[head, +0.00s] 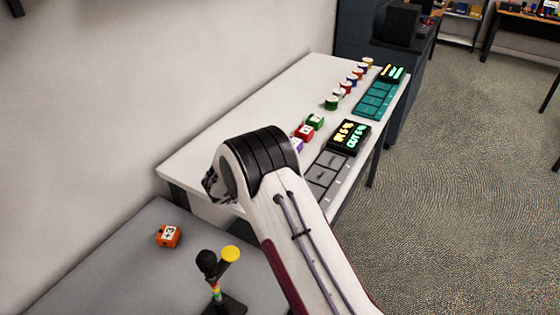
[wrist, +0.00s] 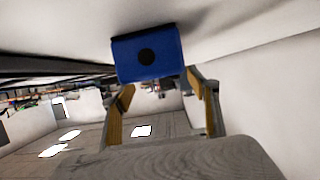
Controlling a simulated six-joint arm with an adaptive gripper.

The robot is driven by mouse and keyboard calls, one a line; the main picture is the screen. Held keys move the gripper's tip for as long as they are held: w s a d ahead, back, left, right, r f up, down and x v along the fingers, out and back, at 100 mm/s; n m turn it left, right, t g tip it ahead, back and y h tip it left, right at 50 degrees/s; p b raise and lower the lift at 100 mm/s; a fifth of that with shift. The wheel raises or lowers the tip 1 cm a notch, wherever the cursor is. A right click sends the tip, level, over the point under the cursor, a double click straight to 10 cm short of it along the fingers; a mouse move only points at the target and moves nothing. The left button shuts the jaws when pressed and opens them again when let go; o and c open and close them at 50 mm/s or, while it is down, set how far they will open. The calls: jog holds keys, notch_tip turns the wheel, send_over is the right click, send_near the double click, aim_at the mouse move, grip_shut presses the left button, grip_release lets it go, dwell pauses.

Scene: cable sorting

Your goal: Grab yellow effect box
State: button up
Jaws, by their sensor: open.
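No clearly yellow effect box shows. An orange box (head: 168,236) with a white marked face sits on the grey table in the head view. A blue box (wrist: 147,55) with a black dot is in the wrist view, just beyond the fingertips; I cannot tell whether they touch it. My gripper (wrist: 160,82) is open, its two yellowish fingers spread apart with nothing between them. In the head view, only a dark part of my gripper (head: 212,187) shows at the left of my arm's bend, over the white table's near end; the fingertips are hidden.
A stand with a yellow disc (head: 230,254) is on the grey table (head: 110,255).

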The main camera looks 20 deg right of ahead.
jog(key=shift+w+d, duration=0.1)
jog(key=shift+r+x, duration=0.1)
jog(key=shift+x, duration=1.15)
jog(key=shift+r+x, duration=0.15)
jog(key=shift+x, duration=1.05)
jog(key=shift+w, duration=0.1)
jog(key=c, duration=1.3)
